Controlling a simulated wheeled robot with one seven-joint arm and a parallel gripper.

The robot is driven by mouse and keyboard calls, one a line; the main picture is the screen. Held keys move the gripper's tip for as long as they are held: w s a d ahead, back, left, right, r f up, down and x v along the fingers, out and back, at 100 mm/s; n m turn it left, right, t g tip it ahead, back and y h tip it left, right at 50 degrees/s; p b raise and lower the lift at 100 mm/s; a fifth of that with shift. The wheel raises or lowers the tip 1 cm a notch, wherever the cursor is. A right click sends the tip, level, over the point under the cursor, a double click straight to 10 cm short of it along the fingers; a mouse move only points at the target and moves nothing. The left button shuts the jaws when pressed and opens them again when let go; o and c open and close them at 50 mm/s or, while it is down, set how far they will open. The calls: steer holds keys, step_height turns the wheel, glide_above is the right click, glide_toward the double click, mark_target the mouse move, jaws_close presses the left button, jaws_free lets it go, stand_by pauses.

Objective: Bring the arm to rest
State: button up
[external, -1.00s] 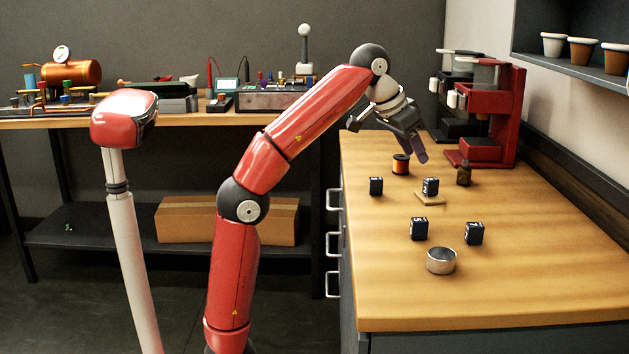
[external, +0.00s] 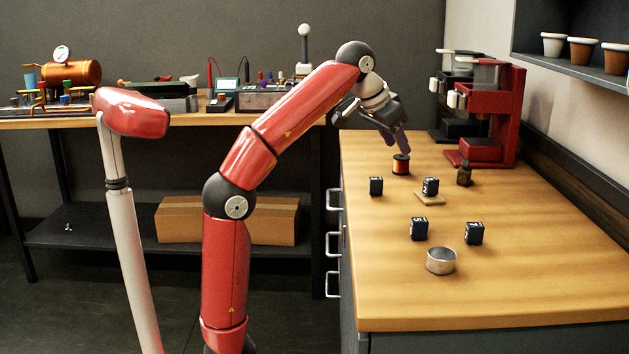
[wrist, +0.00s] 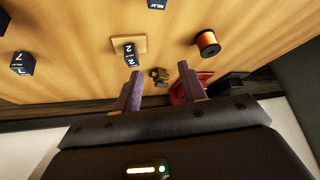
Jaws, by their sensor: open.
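My gripper (external: 398,143) is above the far left part of the wooden counter (external: 520,270), close to the orange wire spool (external: 401,164) in the external view. In the wrist view my gripper (wrist: 160,88) shows two purple-grey fingers spread apart with nothing held between them. The spool (wrist: 207,43) lies beyond the fingers to the right. A dark block on a small wooden board (wrist: 142,44) shows beyond the left finger.
The counter's front right is clear.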

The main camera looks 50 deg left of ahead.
steer(key=a+f+y, duration=0.1)
steer(key=a, duration=0.3)
steer(key=a+f+n+y, duration=0.1)
steer(key=a+f, duration=0.1)
steer(key=a, duration=0.2)
steer(key=a+f+n, duration=0.1)
steer(key=a, duration=0.3)
steer(key=shift+a+f+t+y, duration=0.15)
steer(key=shift+f+t+y, duration=0.25)
steer(key=s+a+f+n+y, duration=0.2)
steer(key=s+a+f, duration=0.4)
steer(key=a+f, duration=0.35)
steer(key=s+d+f+h, duration=0.1)
steer(key=s+d+f, duration=0.2)
steer(key=f, duration=0.3)
steer(key=s+d+f+g+h, duration=0.1)
steer(key=s+d+f, duration=0.3)
steer(key=f, duration=0.3)
steer(key=s+d+f+h, duration=0.1)
steer(key=s+d+f, duration=0.2)
steer(key=f, duration=0.3)
steer(key=shift+s+d+f+m+g+h, duration=0.15)
steer(key=shift+s+d+m+g+h, duration=0.2)
steer(key=shift+s, duration=0.35)
